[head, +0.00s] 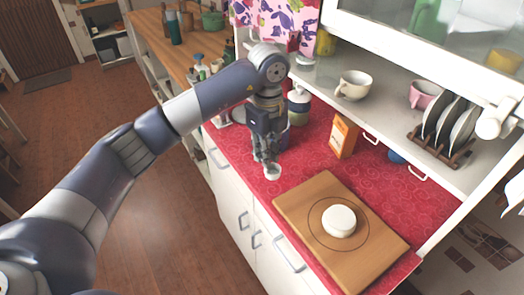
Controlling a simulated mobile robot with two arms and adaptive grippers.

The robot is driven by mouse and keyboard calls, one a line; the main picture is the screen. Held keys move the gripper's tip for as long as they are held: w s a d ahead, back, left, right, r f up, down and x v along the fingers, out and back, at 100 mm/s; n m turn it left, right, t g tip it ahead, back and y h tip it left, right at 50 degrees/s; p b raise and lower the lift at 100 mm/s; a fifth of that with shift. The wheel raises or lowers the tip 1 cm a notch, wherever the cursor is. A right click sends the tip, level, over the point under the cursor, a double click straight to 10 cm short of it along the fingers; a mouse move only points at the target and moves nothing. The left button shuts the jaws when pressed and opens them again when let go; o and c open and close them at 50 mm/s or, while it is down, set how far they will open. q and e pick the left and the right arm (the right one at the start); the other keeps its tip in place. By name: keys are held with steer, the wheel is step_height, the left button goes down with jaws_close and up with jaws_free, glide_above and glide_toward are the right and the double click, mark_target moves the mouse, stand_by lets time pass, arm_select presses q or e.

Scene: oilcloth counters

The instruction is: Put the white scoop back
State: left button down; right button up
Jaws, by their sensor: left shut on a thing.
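My left gripper (264,157) points down over the red counter, left of the wooden board. It is shut on the white scoop (272,173), whose small round bowl shows just below the fingertips. The scoop's handle is mostly hidden by the fingers. I cannot tell whether the scoop touches the counter. My right gripper is not in view.
A wooden board (302,196) with a white round block (339,220) lies to the right. An orange box (343,135) stands behind. A stacked canister (299,104) is close behind the gripper. The shelf above holds a cream cup (353,85) and a plate rack (438,148).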

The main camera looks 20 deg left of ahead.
arm_select(q)
steer(key=f, duration=0.1)
steer(key=w+a+f+p, duration=0.1)
steer(key=f+p, duration=0.1)
steer(key=shift+w+a+f, duration=0.35)
steer(key=shift+a+f, duration=0.05)
steer(key=shift+f, duration=0.1)
steer(key=shift+f, duration=0.15)
steer(key=c, duration=1.6)
jaws_free()
steer(key=shift+o, duration=0.2)
